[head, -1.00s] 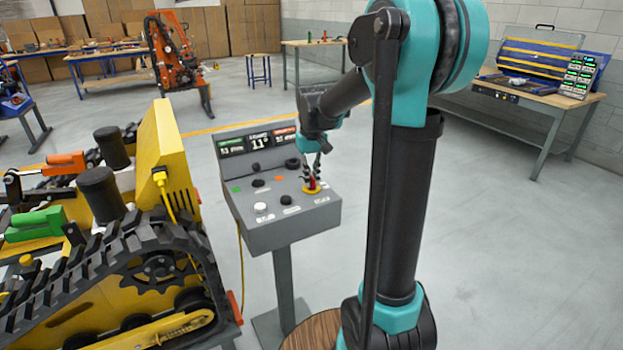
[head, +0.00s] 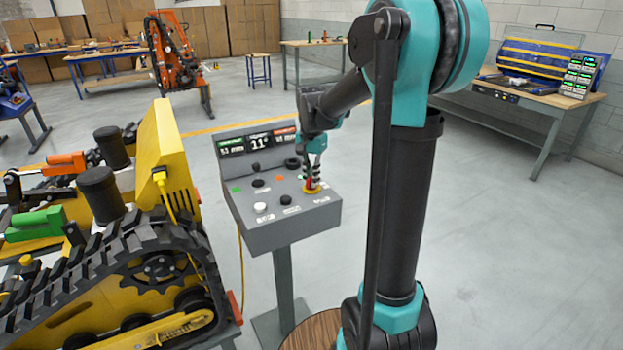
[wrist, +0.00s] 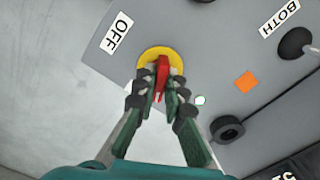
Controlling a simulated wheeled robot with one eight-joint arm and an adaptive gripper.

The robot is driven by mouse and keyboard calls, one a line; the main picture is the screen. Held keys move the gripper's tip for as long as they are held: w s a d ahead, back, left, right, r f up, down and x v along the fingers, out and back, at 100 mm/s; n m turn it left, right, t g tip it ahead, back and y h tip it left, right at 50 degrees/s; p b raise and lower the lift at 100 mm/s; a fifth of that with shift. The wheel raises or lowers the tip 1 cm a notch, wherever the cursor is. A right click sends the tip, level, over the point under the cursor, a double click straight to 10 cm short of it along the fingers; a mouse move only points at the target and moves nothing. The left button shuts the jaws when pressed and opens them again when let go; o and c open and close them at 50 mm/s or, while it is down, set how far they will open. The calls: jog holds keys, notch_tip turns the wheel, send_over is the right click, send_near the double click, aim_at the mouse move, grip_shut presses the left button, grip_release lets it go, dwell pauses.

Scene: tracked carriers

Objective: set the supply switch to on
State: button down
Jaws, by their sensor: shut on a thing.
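The supply switch is a red handle (wrist: 162,72) on a round yellow base (wrist: 152,55), set in the grey console's sloped top. In the head view the yellow base (head: 312,188) sits at the console's right front. My gripper (wrist: 160,88) points down at the switch and is shut on the red handle, one finger on each side. The fingers hide part of the handle. An OFF label (wrist: 117,34) lies beside the yellow base, up and left in the wrist view. No ON label is readable.
The grey console (head: 270,240) also bears a white knob (head: 260,207), black knobs and an upright display panel (head: 258,142). A yellow tracked carrier (head: 165,150) stands close on its left, with a yellow cable. The floor right of my arm is clear.

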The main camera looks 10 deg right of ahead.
jog(key=m, duration=0.5)
dwell(0.6)
jog(key=c, duration=1.6)
grip_release()
notch_tip(320, 180, up, 12)
